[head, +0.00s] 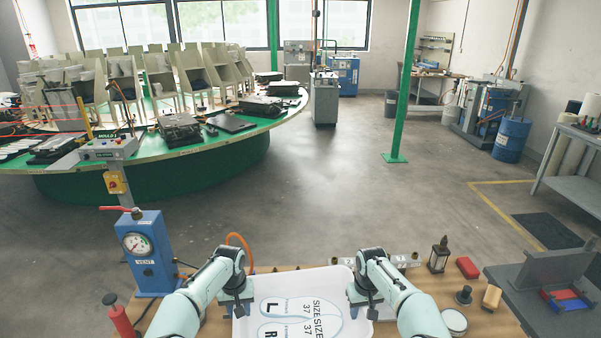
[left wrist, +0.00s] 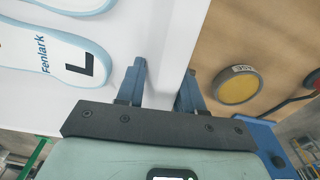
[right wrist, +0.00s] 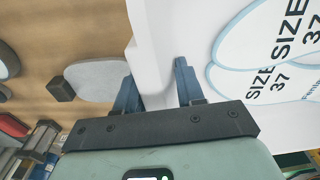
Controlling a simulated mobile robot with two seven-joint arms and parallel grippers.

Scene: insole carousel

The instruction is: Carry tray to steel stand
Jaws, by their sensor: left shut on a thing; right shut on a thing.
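A white tray (head: 290,275) is in front of me at the bottom of the head view, over a wooden bench. Pale insoles (head: 270,309) marked L, R and SIZE 37 lie in it. My left gripper (head: 236,302) is shut on the tray's left wall; the left wrist view shows its fingers (left wrist: 165,76) on either side of that wall. My right gripper (head: 362,300) is shut on the right wall, fingers (right wrist: 154,74) astride it. I cannot tell whether the tray touches the bench. A grey metal stand (head: 577,148) with rolls is at the right edge.
The green carousel (head: 165,165) fills the left. A green pillar (head: 402,100) stands mid-floor; open floor (head: 350,200) lies ahead.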

